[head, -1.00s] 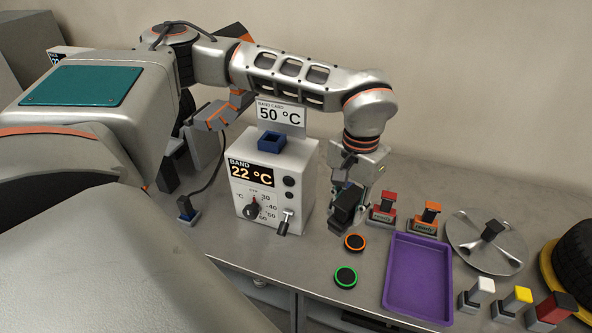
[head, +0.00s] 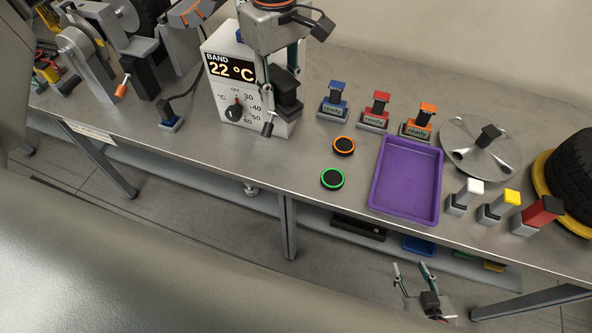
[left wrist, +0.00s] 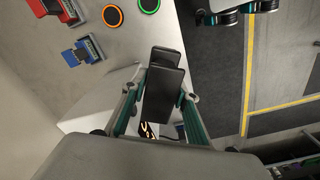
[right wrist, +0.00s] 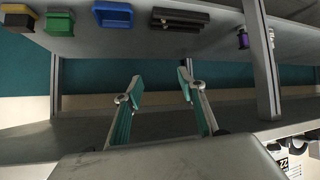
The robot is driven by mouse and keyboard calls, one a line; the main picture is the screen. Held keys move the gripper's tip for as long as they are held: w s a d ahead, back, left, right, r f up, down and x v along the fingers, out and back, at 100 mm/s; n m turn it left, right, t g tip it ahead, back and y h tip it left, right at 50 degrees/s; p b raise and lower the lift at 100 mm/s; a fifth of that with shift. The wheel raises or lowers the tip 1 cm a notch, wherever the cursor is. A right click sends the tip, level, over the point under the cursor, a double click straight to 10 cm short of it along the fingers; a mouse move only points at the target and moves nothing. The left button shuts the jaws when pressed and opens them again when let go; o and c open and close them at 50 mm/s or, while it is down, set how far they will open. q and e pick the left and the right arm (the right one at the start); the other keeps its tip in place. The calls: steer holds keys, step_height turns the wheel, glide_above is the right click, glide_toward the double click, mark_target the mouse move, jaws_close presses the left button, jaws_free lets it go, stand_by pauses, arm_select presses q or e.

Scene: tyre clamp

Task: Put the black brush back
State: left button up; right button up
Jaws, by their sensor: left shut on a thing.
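The black brush (head: 287,94) is a dark block held by my left gripper (head: 279,80). It hangs in front of the right side of the white band box (head: 222,50), above the table; I cannot tell whether it touches the box. In the left wrist view the black brush (left wrist: 163,92) sits between the two fingers (left wrist: 160,88), which are shut on it and hide part of it. My right gripper (head: 412,268) is low, in front of the table edge. In the right wrist view its fingers (right wrist: 160,82) are apart and empty.
Blue (head: 336,98), red (head: 375,110) and orange (head: 417,121) stands are right of the box. A purple tray (head: 407,180), a metal disc (head: 480,148), white, yellow and red blocks and a tyre (head: 575,165) stand further right. Two ringed pads (head: 343,145) lie before the stands.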

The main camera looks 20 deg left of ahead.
mark_target(298, 100)
arm_select(q)
steer(key=d+n, duration=0.1)
steer(key=n, duration=0.1)
steer(key=d+n+b, duration=0.1)
steer(key=d+n, duration=0.1)
steer(key=shift+r+n+b, duration=0.2)
steer(key=shift+n+b, duration=0.1)
steer(key=shift+n, duration=0.1)
steer(key=shift+d+n, duration=0.3)
steer(key=shift+n, duration=0.2)
step_height(298, 100, down, 15)
steer(key=shift+f, duration=0.15)
step_height(298, 100, down, 4)
steer(key=shift+r, duration=0.2)
steer(key=shift+f, duration=0.35)
arm_select(e)
steer(key=shift+a+f, duration=0.2)
steer(key=shift+f, duration=0.25)
steer(key=shift+a+f, duration=0.2)
steer(key=shift+f, duration=0.25)
arm_select(q)
steer(key=shift+f, duration=0.15)
steer(key=o, duration=1)
steer(key=shift+o, duration=0.2)
arm_select(e)
steer(key=shift+s+f, duration=0.1)
steer(key=shift+f, duration=0.05)
